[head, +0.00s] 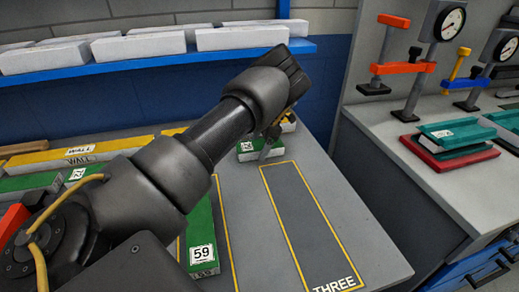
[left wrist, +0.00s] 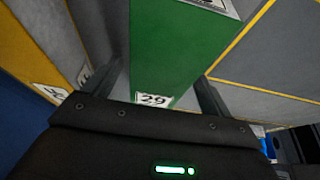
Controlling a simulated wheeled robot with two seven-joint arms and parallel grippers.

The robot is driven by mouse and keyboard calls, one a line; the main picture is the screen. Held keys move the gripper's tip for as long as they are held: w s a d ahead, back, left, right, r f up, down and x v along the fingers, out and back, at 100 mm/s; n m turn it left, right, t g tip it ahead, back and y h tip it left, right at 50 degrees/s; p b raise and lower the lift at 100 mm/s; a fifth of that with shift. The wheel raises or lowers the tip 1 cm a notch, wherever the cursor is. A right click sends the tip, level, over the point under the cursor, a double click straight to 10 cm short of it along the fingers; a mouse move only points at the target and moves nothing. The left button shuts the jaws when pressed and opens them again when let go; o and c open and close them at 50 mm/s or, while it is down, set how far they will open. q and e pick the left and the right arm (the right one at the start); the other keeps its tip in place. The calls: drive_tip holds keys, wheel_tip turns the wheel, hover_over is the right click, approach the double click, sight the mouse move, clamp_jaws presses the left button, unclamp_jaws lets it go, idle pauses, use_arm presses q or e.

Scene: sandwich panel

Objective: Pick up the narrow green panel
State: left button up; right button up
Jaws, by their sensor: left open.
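A green panel (left wrist: 172,45) with a white end label reading 29 lies between the fingers of my left gripper (left wrist: 160,70) in the left wrist view. The fingers are open, one on each side of it; I cannot tell whether they touch it. In the head view my left gripper (head: 270,135) points down at the far end of the table, beside a green panel (head: 245,154) partly hidden by my arm. Another green panel (head: 200,225), labelled 59, lies nearer, partly behind my arm. My right gripper is not in view.
A yellow panel (head: 40,160) marked WALL and more green panels (head: 30,183) lie at the left. An empty outlined slot (head: 305,225) marked THREE is on the right of the table. A blue shelf (head: 150,62) holds white blocks behind. A bench (head: 400,170) with clamps stands right.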

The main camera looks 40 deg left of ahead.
use_arm(q)
drive_tip(key=c, duration=1.1)
drive_tip(key=shift+r, duration=0.1)
